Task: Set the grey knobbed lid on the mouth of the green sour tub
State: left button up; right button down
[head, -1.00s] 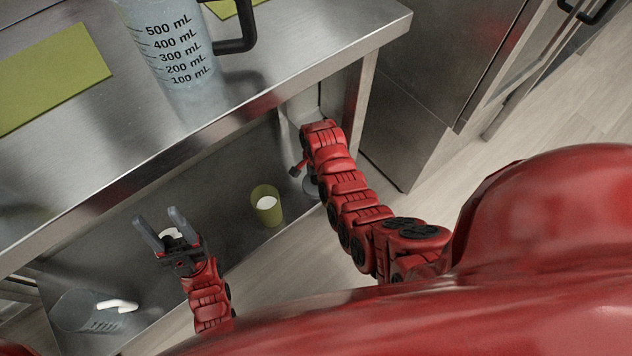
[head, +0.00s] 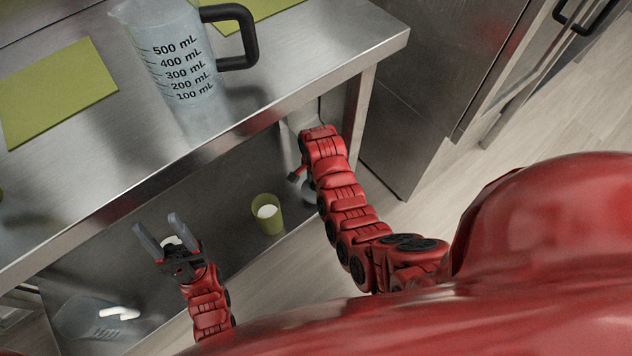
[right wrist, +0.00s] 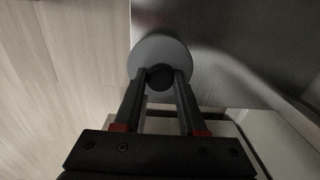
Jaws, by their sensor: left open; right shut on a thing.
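The green sour tub (head: 269,220) stands upright on the lower shelf, its mouth open and white contents showing inside. The grey lid (right wrist: 178,54) is a round disc with a dark knob (right wrist: 160,77) in the right wrist view. My right gripper (right wrist: 161,80) is shut on that knob. In the head view the lid (head: 309,192) is mostly hidden by my right arm, to the right of the tub and apart from it. My left gripper (head: 158,224) is open and empty, left of the tub and in front of the shelf.
The steel table top (head: 290,75) overhangs the lower shelf (head: 85,285). A measuring jug (head: 172,60) and green mats (head: 60,90) lie on top. A white item (head: 172,243) is partly hidden behind my left gripper. A clear container (head: 85,318) is at lower left.

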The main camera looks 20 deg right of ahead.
jog(key=s+a+r+p, duration=0.1)
jog(key=s+a, duration=0.5)
jog(key=s, duration=0.7)
jog(key=shift+s+p, duration=0.35)
jog(key=shift+p, duration=0.45)
jog(key=c, duration=1.1)
grip_release()
grip_shut()
jog(key=shift+r, duration=0.1)
